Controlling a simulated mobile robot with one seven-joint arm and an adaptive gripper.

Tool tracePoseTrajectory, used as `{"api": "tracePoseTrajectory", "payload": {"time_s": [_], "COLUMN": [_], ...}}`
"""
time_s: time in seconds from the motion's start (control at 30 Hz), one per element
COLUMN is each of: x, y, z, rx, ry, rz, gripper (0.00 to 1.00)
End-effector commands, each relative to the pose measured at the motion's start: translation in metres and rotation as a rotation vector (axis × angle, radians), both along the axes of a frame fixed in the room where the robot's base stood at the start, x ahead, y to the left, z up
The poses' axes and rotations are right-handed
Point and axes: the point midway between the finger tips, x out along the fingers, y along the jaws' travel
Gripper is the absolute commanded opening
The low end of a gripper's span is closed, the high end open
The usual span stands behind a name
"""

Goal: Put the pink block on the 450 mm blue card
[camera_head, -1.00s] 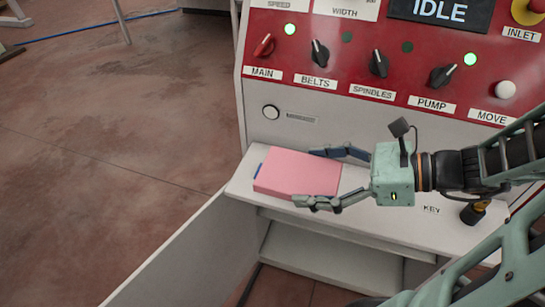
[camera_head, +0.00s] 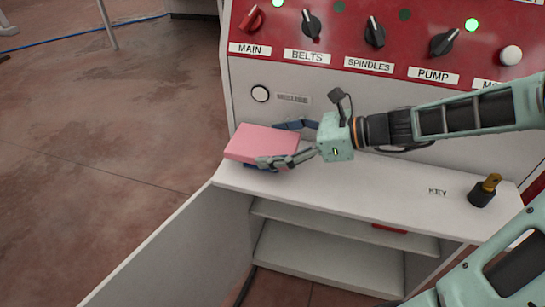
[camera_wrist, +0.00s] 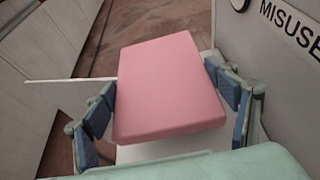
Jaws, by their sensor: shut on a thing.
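The pink block (camera_head: 252,143) is a flat, thick slab at the left end of the white shelf in the head view. It fills the middle of the wrist view (camera_wrist: 168,88). My gripper (camera_head: 270,144) is shut on it, with one finger along each side. The block appears slightly raised above the shelf, its left end near the shelf's left edge. A small blue patch (camera_head: 258,167) shows beneath the block's near side. I cannot tell whether this is the blue card; no size label is readable.
The white shelf (camera_head: 390,195) is clear to the right up to a dark-based brass key piece (camera_head: 484,191) by the KEY label. The red control panel (camera_head: 400,40) with knobs rises behind. An open compartment with a lower shelf (camera_head: 330,262) lies below. Floor is at left.

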Motion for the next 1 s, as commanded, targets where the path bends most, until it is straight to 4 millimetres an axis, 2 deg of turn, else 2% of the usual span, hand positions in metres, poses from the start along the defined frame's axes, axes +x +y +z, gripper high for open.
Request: {"api": "tracePoseTrajectory", "payload": {"time_s": [0.3,0.73,0.77,0.9,1.0], "x": [0.004,0.004,0.004,0.004,0.004], "y": [0.003,0.003,0.002,0.002,0.002], "z": [-0.034,-0.039,-0.039,-0.039,-0.039], "rx": [0.004,0.002,0.0,0.0,0.0], "ry": [0.002,0.001,0.0,0.0,0.001], "rz": [0.002,0.001,0.001,0.001,0.001], "gripper": [0.49,0.49,0.81,0.97,0.97]}}
